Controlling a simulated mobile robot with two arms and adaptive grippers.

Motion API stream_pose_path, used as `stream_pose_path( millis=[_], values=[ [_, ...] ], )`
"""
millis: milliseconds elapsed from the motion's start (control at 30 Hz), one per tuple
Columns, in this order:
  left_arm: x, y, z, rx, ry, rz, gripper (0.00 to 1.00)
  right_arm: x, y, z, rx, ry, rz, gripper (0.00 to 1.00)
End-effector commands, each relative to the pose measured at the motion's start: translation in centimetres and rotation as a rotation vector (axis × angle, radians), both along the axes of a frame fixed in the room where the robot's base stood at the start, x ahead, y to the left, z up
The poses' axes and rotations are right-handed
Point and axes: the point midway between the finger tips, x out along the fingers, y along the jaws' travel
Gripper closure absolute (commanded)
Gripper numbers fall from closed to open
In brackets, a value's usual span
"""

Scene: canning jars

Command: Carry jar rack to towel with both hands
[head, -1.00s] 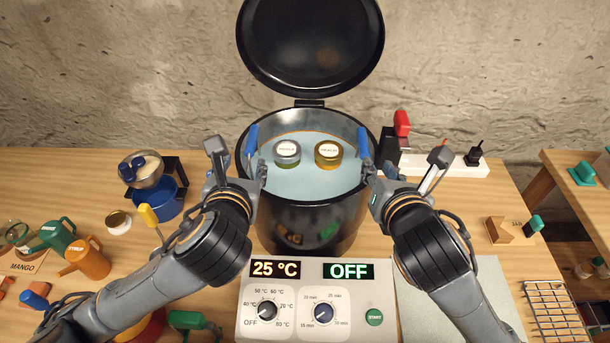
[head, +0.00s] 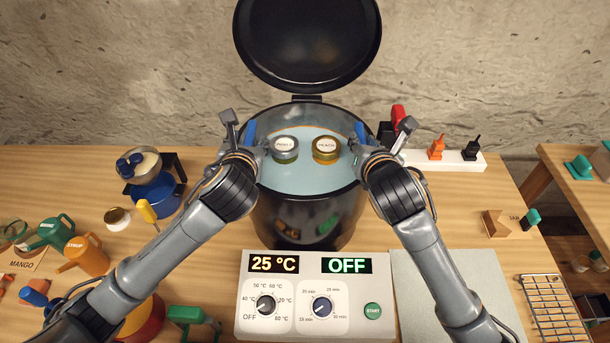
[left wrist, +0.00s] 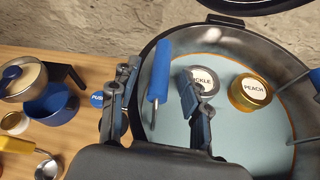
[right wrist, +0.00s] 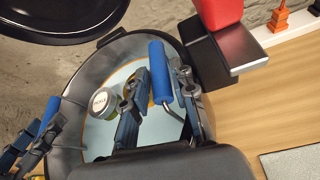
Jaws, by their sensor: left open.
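The jar rack is mostly under water in the black pot; its blue left handle (left wrist: 160,70) and blue right handle (right wrist: 160,72) stand up inside the rim. Two lidded jars sit in the pot, pickle (head: 285,149) and peach (head: 326,149). My left gripper (head: 247,146) is open, its fingers on either side of the left handle. My right gripper (head: 374,146) is at the right handle; in the right wrist view its fingers stand apart with the handle between them. A flat pale grey towel (head: 432,280) lies right of the control panel, partly under my right arm.
The black pot (head: 305,215) has its lid (head: 308,45) raised behind. The control panel (head: 310,295) stands in front. A red-topped black object (right wrist: 220,40) is close to my right gripper. A wire rack (head: 555,305) lies right of the towel. Pitchers and bowls crowd the left.

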Motion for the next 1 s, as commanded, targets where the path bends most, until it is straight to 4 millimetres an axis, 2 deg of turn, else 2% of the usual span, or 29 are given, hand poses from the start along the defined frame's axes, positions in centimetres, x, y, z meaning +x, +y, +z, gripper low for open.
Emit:
stream_pose_path(
  millis=[200, 567, 700, 800, 1000],
  values=[
    [1.9, 0.1, -0.7, 0.0, 0.0, 0.0, 0.53, 1.9, 0.2, -0.7, 0.001, 0.0, 0.0, 0.74],
    [2.2, 0.1, -0.8, 0.0, -0.001, 0.0, 0.53, 2.2, 0.2, -0.9, 0.0, -0.001, 0.001, 0.74],
    [2.2, 0.1, -0.9, 0.0, -0.001, 0.0, 0.82, 2.2, 0.2, -0.9, 0.0, -0.001, 0.001, 1.0],
    [2.2, 0.1, -0.8, 0.001, -0.001, -0.001, 1.0, 2.2, 0.2, -0.9, 0.0, 0.0, 0.0, 1.0],
    [2.2, 0.1, -0.6, 0.0, -0.006, -0.001, 1.0, 2.2, 0.2, -0.6, 0.001, -0.005, 0.001, 1.0]
  ],
)
